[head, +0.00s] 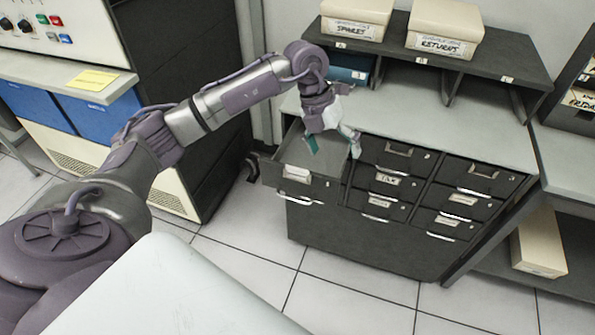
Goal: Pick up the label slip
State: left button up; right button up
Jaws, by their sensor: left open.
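My left gripper (332,143) is open, with teal fingertips, pointing down over the pulled-out top left drawer (318,186) of the dark cabinet. No loose label slip shows clearly; a slip inside this drawer would be partly hidden by the gripper and the drawer walls. A pale label (297,173) sits in the holder on the drawer's front. I cannot tell whether it is the task's slip. Nothing shows clearly between the fingers. My right gripper is not in view.
The other cabinet drawers (386,181) are closed and several carry labels. Boxes marked SPARES (355,22) and RETURNS (443,35) stand on the shelf above. The grey cabinet top (440,135) is largely clear. A yellow paper (92,79) lies on the left desk.

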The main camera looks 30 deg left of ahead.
pick_arm(q)
jog(key=a+r+n+y, duration=0.1)
jog(key=a+r+y, duration=0.25)
jog(key=a, duration=0.65)
jog(key=p, duration=0.2)
send_over(297, 168)
jog(key=shift+g+y, duration=0.3)
jog(key=shift+y, duration=0.05)
jog(key=f, duration=0.8)
jog(key=shift+a+f, duration=0.25)
jog(key=f, duration=0.1)
jog(key=f+p, duration=0.1)
jog(key=f, duration=0.1)
jog(key=f+p, duration=0.1)
jog(key=shift+d+f, duration=0.25)
jog(key=shift+f, duration=0.55)
jog(key=c, duration=0.8)
